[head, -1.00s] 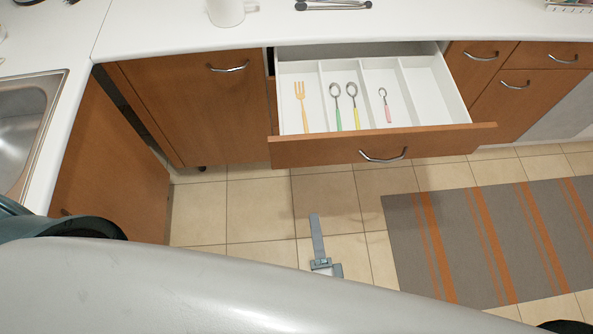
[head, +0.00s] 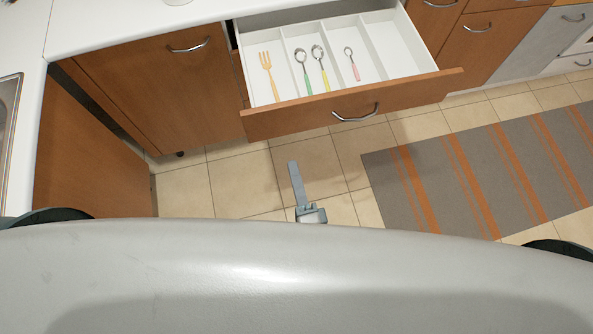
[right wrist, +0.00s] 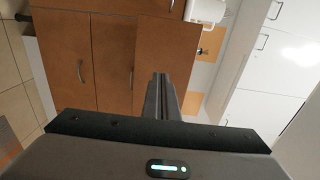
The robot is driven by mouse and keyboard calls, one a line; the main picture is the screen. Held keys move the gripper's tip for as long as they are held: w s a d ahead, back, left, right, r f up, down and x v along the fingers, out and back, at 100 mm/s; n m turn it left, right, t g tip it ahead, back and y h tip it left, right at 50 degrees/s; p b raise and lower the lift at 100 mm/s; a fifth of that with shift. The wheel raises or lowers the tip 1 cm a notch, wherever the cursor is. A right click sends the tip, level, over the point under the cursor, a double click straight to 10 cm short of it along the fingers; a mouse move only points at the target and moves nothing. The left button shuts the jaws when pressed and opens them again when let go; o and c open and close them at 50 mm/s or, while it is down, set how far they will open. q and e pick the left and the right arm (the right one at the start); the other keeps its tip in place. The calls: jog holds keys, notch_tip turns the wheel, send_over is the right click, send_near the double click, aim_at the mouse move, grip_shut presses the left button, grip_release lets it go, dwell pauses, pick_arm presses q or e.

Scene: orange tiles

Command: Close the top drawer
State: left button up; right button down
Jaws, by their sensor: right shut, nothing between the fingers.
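The top drawer (head: 400,92) stands pulled open under the white counter, with its brown front and curved metal handle (head: 356,114) facing me. My right gripper (head: 293,165) is shut and empty. In the head view it appears below the drawer front, over the floor, apart from the handle. Its closed fingers (right wrist: 159,95) also show in the right wrist view, against brown cabinet fronts. My left gripper is not in view.
A brown cabinet door (head: 150,85) is left of the drawer, and a sink (head: 8,125) is at the left edge. More drawers (head: 478,45) are to the right. A grey rug with orange stripes (head: 480,170) lies on the tiled floor. Bare tiles (head: 225,185) show below the drawer.

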jog(key=p, duration=0.3)
send_near(282, 125)
jog(key=x, duration=0.5)
jog(key=shift+r, duration=0.15)
jog(key=shift+w+a, duration=0.25)
jog(key=shift+w, duration=0.45)
jog(key=shift+w, duration=0.1)
